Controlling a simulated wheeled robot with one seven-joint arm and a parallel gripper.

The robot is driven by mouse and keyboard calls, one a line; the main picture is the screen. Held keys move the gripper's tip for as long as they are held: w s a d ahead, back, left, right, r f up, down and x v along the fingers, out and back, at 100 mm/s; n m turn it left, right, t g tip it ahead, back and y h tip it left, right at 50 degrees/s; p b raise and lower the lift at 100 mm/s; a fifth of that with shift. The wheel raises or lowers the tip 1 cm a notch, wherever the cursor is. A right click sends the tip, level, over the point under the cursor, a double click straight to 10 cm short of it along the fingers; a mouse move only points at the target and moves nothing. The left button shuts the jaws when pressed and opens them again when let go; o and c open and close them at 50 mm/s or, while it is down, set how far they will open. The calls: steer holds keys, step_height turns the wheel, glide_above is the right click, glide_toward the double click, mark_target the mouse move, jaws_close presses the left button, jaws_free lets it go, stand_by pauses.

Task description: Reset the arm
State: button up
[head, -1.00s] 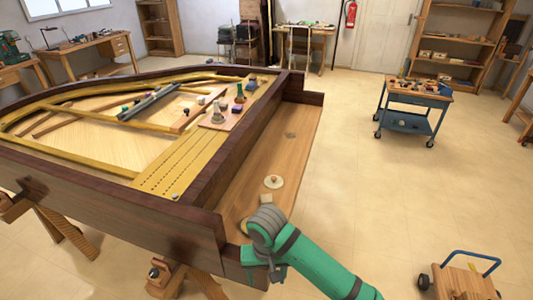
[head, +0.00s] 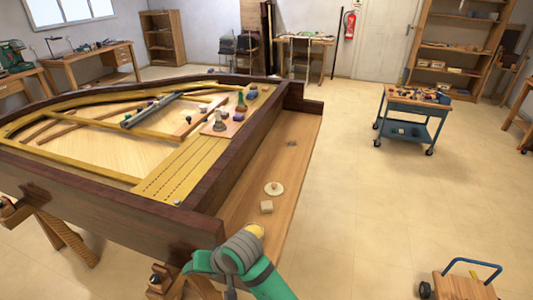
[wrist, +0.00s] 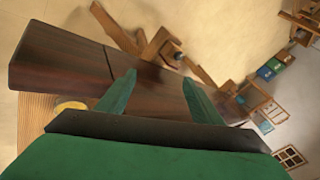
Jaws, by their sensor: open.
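My gripper (wrist: 158,92) is open and empty in the wrist view, its two green fingers spread in front of the dark wooden piano case (wrist: 60,62). In the head view my green and grey arm reaches in from the bottom, close to the near corner of the piano case (head: 95,208). The fingertips are hard to make out there. The wooden key bed (head: 262,165) runs along the right side of the case.
Bottles and small parts stand on a board (head: 222,128) on the piano. A blue trolley (head: 418,105) stands at the right, and a low wheeled cart (head: 460,283) at the lower right. A wooden trestle (head: 62,235) supports the case.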

steer(key=w+a+r+m+t+y, duration=0.1)
steer(key=a+r+m+t+y, duration=0.1)
steer(key=a+r+t+y, duration=0.6)
steer(key=s+d+f+m+t+h, duration=0.4)
steer(key=s+d+f+m+h, duration=0.2)
steer(key=s+d+f+h, duration=0.85)
steer(key=s+d+r+n, duration=0.1)
steer(key=s+d+n, duration=0.2)
steer(key=s+d, duration=0.3)
steer(key=s+d+r+n, duration=0.2)
steer(key=s+d, duration=0.4)
steer(key=s, duration=0.7)
steer(key=shift+s+n, duration=0.3)
steer(key=shift+n, duration=0.3)
